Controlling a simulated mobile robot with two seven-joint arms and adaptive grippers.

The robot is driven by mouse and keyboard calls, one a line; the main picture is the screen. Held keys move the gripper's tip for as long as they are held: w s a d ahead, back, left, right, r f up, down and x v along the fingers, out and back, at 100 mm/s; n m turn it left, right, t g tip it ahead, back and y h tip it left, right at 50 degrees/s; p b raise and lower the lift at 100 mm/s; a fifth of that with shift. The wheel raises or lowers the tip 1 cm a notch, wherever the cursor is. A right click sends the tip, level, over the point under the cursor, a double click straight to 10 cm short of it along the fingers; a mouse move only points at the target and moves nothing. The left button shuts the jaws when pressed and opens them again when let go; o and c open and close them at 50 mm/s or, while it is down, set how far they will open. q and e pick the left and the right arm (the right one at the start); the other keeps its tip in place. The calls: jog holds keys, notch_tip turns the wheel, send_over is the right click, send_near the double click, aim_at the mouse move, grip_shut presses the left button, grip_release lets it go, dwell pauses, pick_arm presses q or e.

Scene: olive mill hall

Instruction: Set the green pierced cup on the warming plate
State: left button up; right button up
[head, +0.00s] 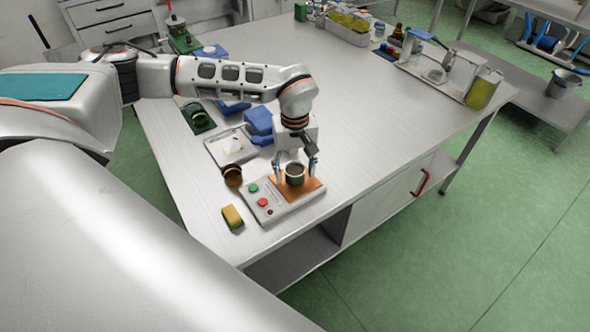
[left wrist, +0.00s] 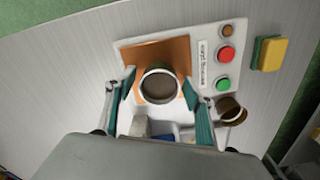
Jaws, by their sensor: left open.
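A dark green cup (head: 294,174) stands upright on the orange-brown warming plate (head: 313,189) at the table's near corner. In the left wrist view I look down into the cup (left wrist: 158,86), which sits over the plate (left wrist: 146,53); its piercings cannot be made out. My left gripper (head: 296,166) is open, with its fingers on either side of the cup. In the left wrist view the gripper (left wrist: 159,88) shows a gap between each finger and the cup. My right gripper is not in view.
The plate's unit has green and red buttons (head: 263,202). A green item (head: 197,117) is further left. The table's middle is clear.

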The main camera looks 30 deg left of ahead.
pick_arm(q)
notch_tip(320, 180, up, 12)
dwell(0.5)
dwell(0.5)
